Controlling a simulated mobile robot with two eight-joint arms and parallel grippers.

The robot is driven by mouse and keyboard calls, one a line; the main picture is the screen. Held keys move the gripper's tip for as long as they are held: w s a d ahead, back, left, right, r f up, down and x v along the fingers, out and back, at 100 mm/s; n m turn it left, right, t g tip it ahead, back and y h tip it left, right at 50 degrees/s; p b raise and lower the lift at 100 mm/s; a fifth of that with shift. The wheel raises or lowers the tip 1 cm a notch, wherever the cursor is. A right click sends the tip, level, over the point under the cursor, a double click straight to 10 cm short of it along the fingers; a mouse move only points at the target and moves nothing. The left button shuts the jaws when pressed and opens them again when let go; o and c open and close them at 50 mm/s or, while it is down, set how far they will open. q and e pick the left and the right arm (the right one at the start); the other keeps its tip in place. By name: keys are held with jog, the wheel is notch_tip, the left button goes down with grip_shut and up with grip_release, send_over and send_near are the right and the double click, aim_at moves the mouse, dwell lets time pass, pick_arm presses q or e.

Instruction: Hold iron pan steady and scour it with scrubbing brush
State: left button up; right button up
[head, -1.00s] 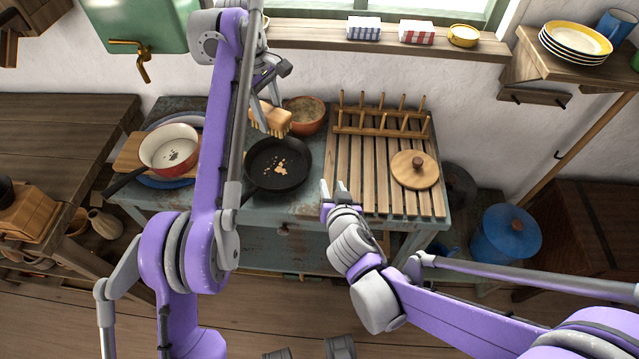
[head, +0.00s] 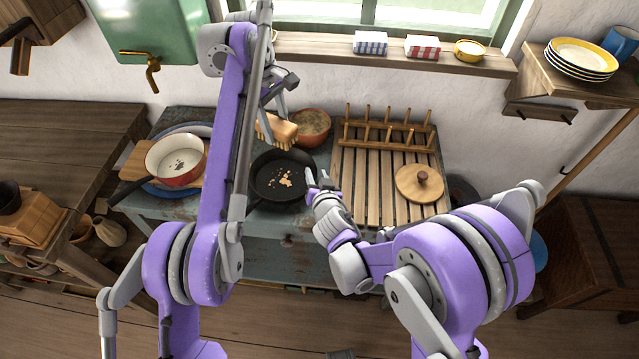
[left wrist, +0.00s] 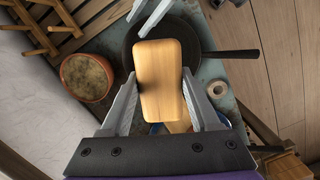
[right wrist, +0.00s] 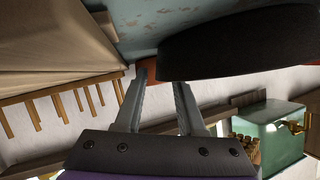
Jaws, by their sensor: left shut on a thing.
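The black iron pan (head: 266,188) sits on the worn blue-grey worktop, with several tan crumbs of residue (head: 287,181) inside. Its handle shows in the left wrist view (left wrist: 230,54). My left gripper (head: 275,124) is shut on the scrubbing brush (head: 284,132), gripping its wooden block (left wrist: 160,75) by the sides. The brush hangs bristles down above the pan's far side; I cannot tell whether it touches. My right gripper (head: 318,181) is open at the pan's right rim. In the right wrist view the pan's dark side (right wrist: 235,48) lies close to the fingertips, with no clear grasp.
A terracotta bowl (head: 312,122) stands just behind the pan. A slatted drying rack (head: 372,190) with a round wooden lid (head: 420,183) lies to the right. A red and cream pot (head: 178,170) stands on the left.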

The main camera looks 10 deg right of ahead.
jog(key=shift+w+f, duration=0.25)
jog(key=shift+w, duration=0.35)
grip_shut()
dwell(1.4)
